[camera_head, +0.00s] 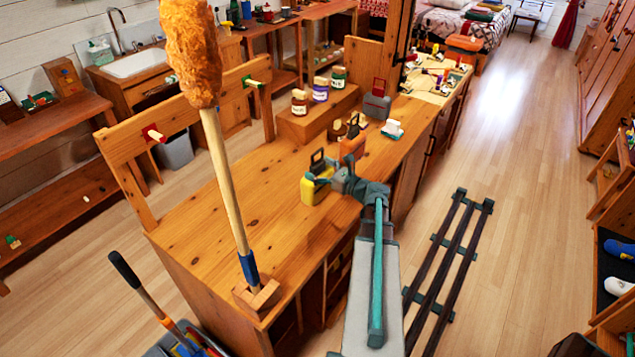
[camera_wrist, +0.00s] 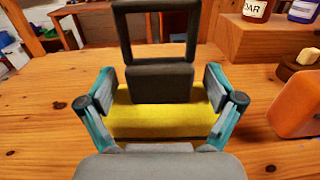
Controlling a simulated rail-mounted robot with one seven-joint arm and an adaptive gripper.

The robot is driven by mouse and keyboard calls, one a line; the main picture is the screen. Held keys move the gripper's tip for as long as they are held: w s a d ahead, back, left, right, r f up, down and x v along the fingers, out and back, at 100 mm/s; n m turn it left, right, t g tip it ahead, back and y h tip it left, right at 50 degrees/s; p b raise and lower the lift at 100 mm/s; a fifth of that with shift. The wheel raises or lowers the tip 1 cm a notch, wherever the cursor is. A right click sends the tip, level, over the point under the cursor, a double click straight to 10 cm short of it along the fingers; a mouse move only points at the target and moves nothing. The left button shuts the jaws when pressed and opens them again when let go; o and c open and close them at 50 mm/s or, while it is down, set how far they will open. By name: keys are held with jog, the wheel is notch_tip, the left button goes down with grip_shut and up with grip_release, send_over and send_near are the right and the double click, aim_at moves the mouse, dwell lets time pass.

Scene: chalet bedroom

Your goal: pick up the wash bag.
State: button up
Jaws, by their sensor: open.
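A yellow block-shaped bag (camera_head: 313,193) with a dark top and a square handle stands upright on the wooden bench; I take it to be the wash bag, though nothing labels it. In the wrist view the yellow bag (camera_wrist: 160,122) is straight ahead, its dark top and handle rising in the middle. My gripper (camera_wrist: 160,85) is open, with one finger on each side of the bag's dark top. Whether the fingers touch it cannot be told. In the head view my gripper (camera_head: 335,183) is at the bag's right side and hides part of it.
An orange bag-like object (camera_head: 352,146) with a handle stands close behind; it is at right in the wrist view (camera_wrist: 299,103). Several labelled jars (camera_head: 320,89) stand on a wooden riser (camera_head: 305,126). A mop-like duster (camera_head: 225,180) stands at the bench's near end. The bench's left part is clear.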

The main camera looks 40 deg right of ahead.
jog(key=shift+c, duration=0.4)
grip_shut()
